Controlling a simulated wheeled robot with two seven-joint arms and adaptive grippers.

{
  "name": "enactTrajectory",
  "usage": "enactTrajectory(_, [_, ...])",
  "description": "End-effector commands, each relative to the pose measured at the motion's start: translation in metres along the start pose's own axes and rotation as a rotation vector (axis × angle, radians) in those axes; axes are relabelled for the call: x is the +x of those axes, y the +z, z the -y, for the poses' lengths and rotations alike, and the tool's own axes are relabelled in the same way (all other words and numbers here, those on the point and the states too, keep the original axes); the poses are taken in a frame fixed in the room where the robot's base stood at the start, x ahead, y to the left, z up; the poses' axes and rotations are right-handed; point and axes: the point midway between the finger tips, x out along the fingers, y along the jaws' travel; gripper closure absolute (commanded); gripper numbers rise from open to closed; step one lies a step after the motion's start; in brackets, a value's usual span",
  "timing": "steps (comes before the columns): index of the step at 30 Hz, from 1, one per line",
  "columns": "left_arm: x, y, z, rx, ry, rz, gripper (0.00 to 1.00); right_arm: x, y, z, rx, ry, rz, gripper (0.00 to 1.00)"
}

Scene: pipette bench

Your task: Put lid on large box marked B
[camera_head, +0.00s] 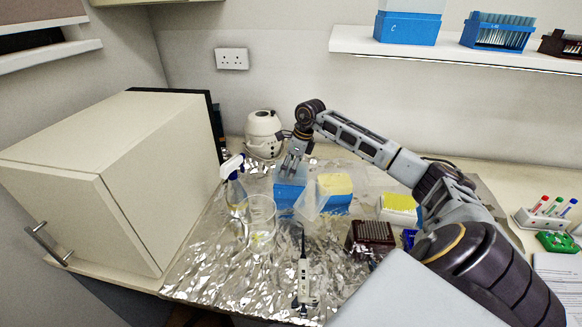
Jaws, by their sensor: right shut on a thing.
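My right gripper (290,170) reaches down at the left blue box (290,196), its fingers shut on a clear, pale lid (281,176). The lid is over the top of that box; I cannot tell whether it is fully seated. A second blue box (338,208) with yellow tips (335,184) stands just to the right. Another clear, tilted lid-like piece (311,201) is between the two boxes. No letter B can be read on either box. My left gripper is not in view.
A spray bottle (235,188) and a clear beaker (262,215) stand left of the boxes. A pipette (304,275) lies in front on the foil (225,270). A dark rack (370,236) and a yellow-topped box (398,208) are to the right. A large cabinet (125,180) bounds the left.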

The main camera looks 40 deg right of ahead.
Motion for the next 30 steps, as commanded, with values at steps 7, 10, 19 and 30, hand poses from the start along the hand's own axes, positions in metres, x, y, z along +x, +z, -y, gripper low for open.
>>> enactTrajectory(7, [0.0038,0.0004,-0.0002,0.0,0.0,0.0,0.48,0.0132,-0.0073,-0.0021,0.002,0.009,-0.019,0.46])
enactTrajectory(10, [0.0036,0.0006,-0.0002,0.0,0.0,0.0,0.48,0.0133,-0.0073,-0.0022,0.002,0.009,-0.019,0.52])
enactTrajectory(19, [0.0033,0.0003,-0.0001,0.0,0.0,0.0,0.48,0.0108,-0.0056,-0.0015,0.001,0.006,-0.014,0.0])
enactTrajectory(30, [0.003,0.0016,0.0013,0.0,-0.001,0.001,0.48,0.0044,-0.0036,-0.0005,0.0,0.003,-0.009,0.0])
